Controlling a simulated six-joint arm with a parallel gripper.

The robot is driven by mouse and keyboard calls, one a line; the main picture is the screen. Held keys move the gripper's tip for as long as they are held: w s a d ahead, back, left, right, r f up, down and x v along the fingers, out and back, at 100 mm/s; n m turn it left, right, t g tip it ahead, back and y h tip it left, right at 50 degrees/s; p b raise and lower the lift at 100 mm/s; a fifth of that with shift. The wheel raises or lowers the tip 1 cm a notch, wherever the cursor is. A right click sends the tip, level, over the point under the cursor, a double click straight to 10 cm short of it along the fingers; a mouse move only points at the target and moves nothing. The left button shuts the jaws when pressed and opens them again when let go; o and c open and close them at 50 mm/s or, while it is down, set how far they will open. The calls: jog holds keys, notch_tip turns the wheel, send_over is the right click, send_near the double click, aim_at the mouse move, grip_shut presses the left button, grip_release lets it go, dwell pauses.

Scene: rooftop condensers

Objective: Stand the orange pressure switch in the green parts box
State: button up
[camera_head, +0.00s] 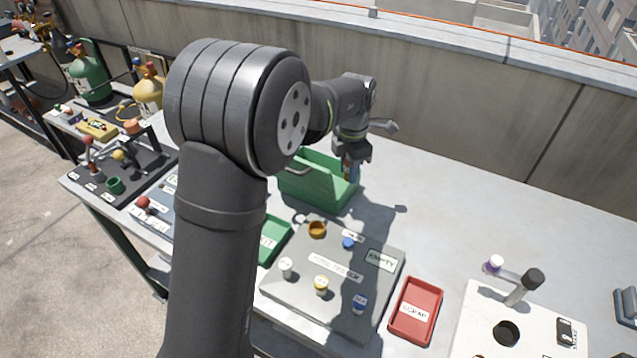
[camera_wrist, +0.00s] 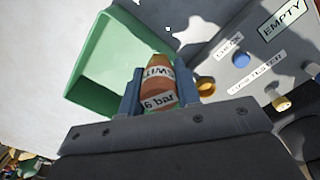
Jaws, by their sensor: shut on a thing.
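My gripper (camera_wrist: 160,95) is shut on the orange pressure switch (camera_wrist: 158,78), whose white labels read in part "6 bar". It stands between the two blue fingers in the wrist view. The green parts box (camera_wrist: 88,60) is open and lies behind and to the left of the switch there. In the head view my gripper (camera_head: 352,170) is at the right end of the green parts box (camera_head: 318,190), pointing down. The height of the switch over the box rim cannot be told. The switch is mostly hidden there by my gripper.
A grey tester panel (camera_head: 335,265) with several knobs and an orange ring (camera_head: 317,229) lies in front of the box. A red scrap tray (camera_head: 415,310) and a white panel (camera_head: 480,330) are to its right. The bench top right of the box is clear. A wall runs behind.

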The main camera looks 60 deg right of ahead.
jog(key=w+d+f, duration=0.1)
jog(key=w+f, duration=0.1)
jog(key=w, duration=0.1)
jog(key=w+f, duration=0.2)
jog(key=w, duration=0.1)
jog(key=w+d+f, duration=0.1)
jog(key=w+f, duration=0.1)
jog(key=w, duration=0.2)
jog(key=shift+d+f, duration=0.1)
jog(key=shift+d, duration=0.25)
jog(key=shift+f, duration=1.95)
jog(key=shift+f, duration=0.15)
jog(key=o, duration=1.1)
jog(key=shift+c, duration=0.2)
notch_tip(320, 180, up, 12)
